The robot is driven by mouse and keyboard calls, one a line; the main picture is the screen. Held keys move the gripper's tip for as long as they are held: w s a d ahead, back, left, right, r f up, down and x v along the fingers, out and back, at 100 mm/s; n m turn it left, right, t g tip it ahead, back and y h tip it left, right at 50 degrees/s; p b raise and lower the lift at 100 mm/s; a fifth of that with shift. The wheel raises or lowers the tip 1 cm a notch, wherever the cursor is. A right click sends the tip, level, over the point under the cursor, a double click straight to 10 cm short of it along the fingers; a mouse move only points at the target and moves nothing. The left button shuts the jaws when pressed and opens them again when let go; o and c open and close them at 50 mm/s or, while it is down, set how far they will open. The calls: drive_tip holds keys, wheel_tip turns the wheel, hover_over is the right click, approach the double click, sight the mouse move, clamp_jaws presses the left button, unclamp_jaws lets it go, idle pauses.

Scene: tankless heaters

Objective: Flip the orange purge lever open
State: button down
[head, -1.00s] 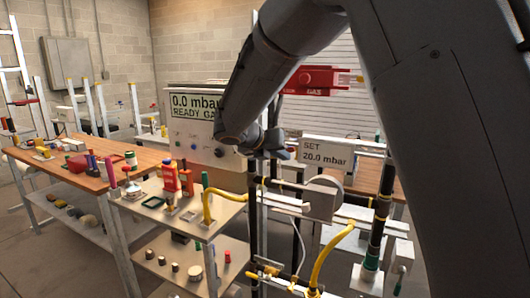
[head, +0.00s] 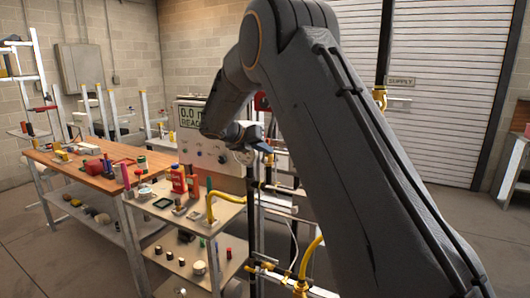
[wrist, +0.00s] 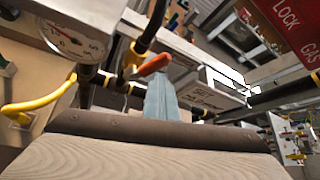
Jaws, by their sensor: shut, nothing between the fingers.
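The orange purge lever (wrist: 152,64) shows in the wrist view, sticking out to the right and slightly up from a brass valve (wrist: 131,62) on a dark pipe. My gripper (wrist: 160,84) is shut and empty; its blue-grey fingers reach up from the bottom of the wrist view, with their tips just below and beside the lever. I cannot tell whether they touch it. In the head view my gripper (head: 265,146) is small and dark, in front of the pipe rig, and the lever cannot be made out clearly there.
A round dial gauge (wrist: 70,38) and a yellow hose (wrist: 38,102) lie left of the valve. A white SET box (wrist: 208,92) is to the right, with a red LOCK GAS panel (wrist: 290,30) above. A shelf cart (head: 175,205) with bottles stands left of the rig.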

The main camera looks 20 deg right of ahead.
drive_tip(key=shift+w+a+r+p, duration=0.15)
drive_tip(key=shift+w+a+r, duration=0.1)
drive_tip(key=shift+w+a, duration=0.25)
drive_tip(key=shift+w+a+r+p, duration=0.15)
drive_tip(key=shift+w+a+r, duration=0.1)
drive_tip(key=shift+w+a, duration=0.25)
drive_tip(key=shift+a+r, duration=0.15)
drive_tip(key=shift+a, duration=0.1)
drive_tip(key=shift+s+d, duration=0.1)
drive_tip(key=s+d+p, duration=0.1)
drive_tip(key=s, duration=0.3)
drive_tip(key=s+a+b, duration=0.2)
drive_tip(key=a+b, duration=0.2)
drive_tip(key=a, duration=0.4)
drive_tip(key=shift+f, duration=0.45)
